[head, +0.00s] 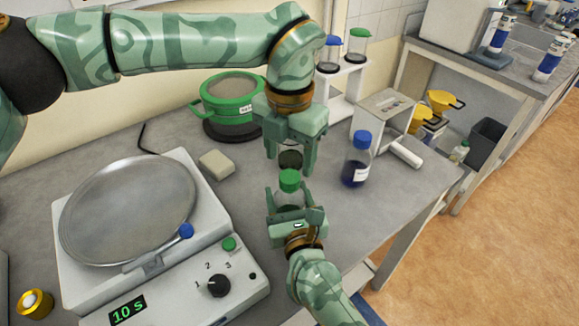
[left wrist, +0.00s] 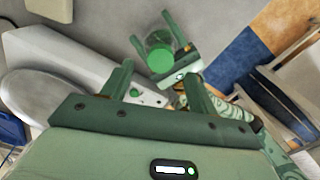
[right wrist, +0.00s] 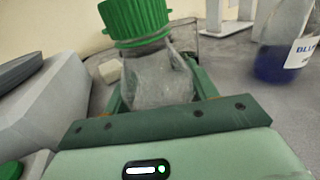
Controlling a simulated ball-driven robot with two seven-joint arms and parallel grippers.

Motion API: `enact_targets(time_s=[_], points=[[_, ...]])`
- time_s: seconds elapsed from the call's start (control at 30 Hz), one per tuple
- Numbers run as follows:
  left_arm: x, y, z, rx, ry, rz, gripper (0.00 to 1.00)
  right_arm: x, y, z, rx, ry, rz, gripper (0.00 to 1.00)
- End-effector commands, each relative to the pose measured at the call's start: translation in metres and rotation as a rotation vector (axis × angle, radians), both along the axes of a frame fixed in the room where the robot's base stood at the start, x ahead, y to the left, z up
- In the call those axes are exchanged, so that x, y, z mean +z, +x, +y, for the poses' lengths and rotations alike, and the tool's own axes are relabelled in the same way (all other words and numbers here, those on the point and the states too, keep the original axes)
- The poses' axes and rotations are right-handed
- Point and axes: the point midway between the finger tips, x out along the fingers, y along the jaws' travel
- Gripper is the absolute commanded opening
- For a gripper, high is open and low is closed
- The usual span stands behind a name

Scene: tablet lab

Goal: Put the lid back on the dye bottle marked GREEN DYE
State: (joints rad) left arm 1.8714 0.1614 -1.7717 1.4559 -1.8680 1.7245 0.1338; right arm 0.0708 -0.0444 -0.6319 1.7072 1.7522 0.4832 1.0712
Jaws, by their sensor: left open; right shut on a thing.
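A clear bottle (right wrist: 155,78) with a ribbed green lid (right wrist: 137,18) is between the fingers of my right gripper (head: 296,216), which is shut on it. The lid sits on top of the bottle's neck; I cannot tell how tightly. No label text on this bottle is readable. The green lid also shows in the head view (head: 289,180) and in the left wrist view (left wrist: 160,59). My left gripper (head: 290,160) is open and empty above and behind the lid, with its fingers pointing down. In the left wrist view, the lid lies beyond the fingertips, apart from them.
A bottle of dark blue liquid with a blue cap (head: 357,160) stands to the right. A white device with a round metal plate (head: 128,210) fills the left. A green pot (head: 229,100), a pale block (head: 216,163) and a white rack (head: 343,95) stand behind.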

Motion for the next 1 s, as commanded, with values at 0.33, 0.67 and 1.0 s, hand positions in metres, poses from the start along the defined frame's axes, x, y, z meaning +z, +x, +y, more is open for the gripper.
enact_targets(time_s=[0.33, 0.67, 1.0], points=[[0.064, 0.000, 0.000, -0.001, 0.000, -0.002, 0.59, -0.001, 0.000, 0.000, 0.000, 0.000, 0.001, 0.00], [0.074, 0.000, 0.000, -0.002, -0.001, 0.001, 0.59, -0.001, 0.000, 0.000, 0.000, 0.000, 0.001, 0.00], [0.074, 0.000, 0.000, -0.002, -0.001, 0.001, 0.59, 0.000, 0.000, 0.000, 0.000, 0.000, 0.001, 0.83]])
